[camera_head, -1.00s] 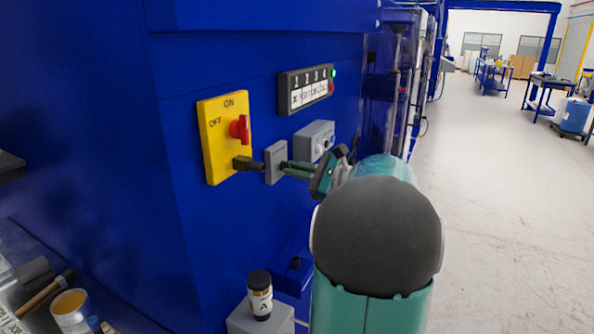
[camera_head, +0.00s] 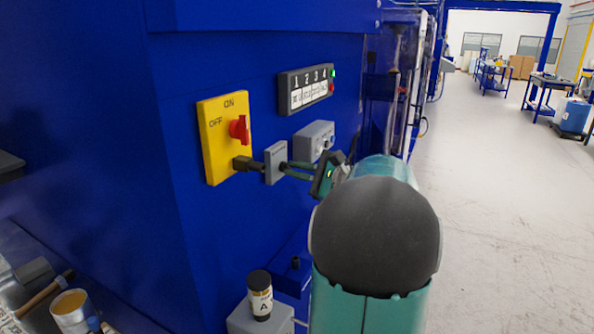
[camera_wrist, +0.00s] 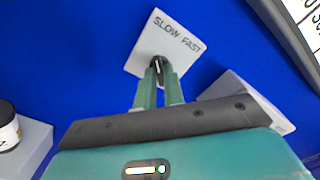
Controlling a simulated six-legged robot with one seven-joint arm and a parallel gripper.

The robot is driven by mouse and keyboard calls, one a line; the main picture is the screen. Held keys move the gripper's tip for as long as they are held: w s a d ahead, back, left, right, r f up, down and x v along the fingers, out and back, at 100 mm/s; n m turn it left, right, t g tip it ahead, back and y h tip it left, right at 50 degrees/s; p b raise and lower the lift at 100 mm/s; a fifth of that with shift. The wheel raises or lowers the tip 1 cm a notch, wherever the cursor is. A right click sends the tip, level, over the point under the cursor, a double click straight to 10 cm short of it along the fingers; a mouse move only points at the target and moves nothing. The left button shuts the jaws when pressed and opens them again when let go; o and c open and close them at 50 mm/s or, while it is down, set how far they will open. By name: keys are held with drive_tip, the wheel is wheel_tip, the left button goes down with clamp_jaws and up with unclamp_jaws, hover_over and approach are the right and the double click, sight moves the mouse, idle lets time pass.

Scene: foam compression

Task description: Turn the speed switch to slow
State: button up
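The speed switch is a small dark knob (camera_wrist: 158,66) with a white line, on a light grey plate (camera_wrist: 150,46) marked SLOW and FAST. The plate also shows in the head view (camera_head: 276,163). In the wrist view the white line runs nearly upright, its upper end toward the SLOW side. My gripper (camera_wrist: 159,72) has its two green fingers close together, one on each side of the knob, and appears shut on it. In the head view the gripper (camera_head: 288,168) reaches the plate from the right. The fingertips partly hide the knob.
A yellow ON/OFF panel (camera_head: 216,150) with a red knob (camera_head: 239,129) is left of the plate. A numbered panel (camera_head: 305,90) is above and a grey box (camera_head: 315,139) beside it. A labelled bottle (camera_head: 260,296) stands below. Open floor lies right.

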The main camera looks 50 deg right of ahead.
drive_tip(key=o, duration=0.4)
drive_tip(key=shift+c, duration=0.2)
drive_tip(key=shift+s, duration=0.1)
drive_tip(key=v, duration=1.3)
drive_tip(key=shift+s+d, duration=0.15)
drive_tip(key=shift+s, duration=0.15)
